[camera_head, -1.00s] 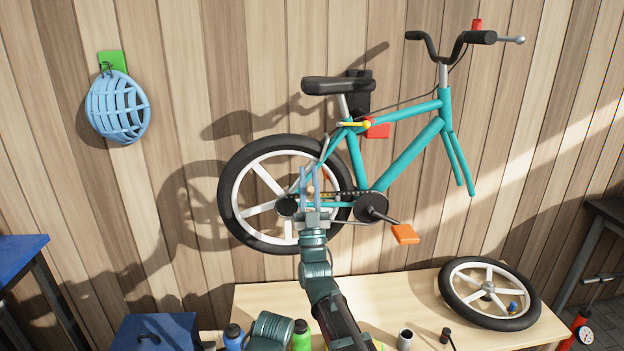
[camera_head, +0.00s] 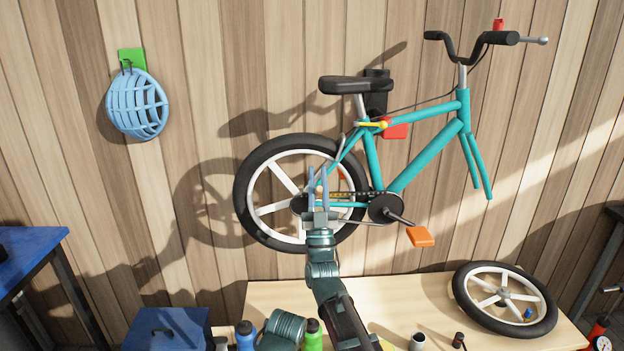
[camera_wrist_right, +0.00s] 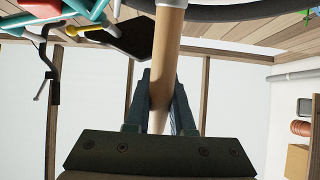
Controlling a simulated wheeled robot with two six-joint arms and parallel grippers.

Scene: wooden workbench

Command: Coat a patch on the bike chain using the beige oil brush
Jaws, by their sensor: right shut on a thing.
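The teal bike (camera_head: 420,158) hangs on the wooden wall, its rear wheel at left. Its chain (camera_head: 352,194) runs between the rear hub and the dark chainring (camera_head: 385,208). A stretch beside my gripper looks yellowish. My right gripper (camera_head: 319,192) is in front of the rear wheel, by the chain's left part. It is shut on the beige oil brush (camera_wrist_right: 167,60), whose handle stands between the fingers in the right wrist view. The brush tip is hidden, so I cannot tell whether it touches the chain. My left gripper is not in view.
The light wooden bench (camera_head: 400,293) below bears a loose wheel (camera_head: 504,299), a blue bottle (camera_head: 245,336), a green bottle (camera_head: 313,336) and a small cup (camera_head: 417,341). A blue helmet (camera_head: 138,105) hangs at left. The orange pedal (camera_head: 420,237) sticks out right of my gripper.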

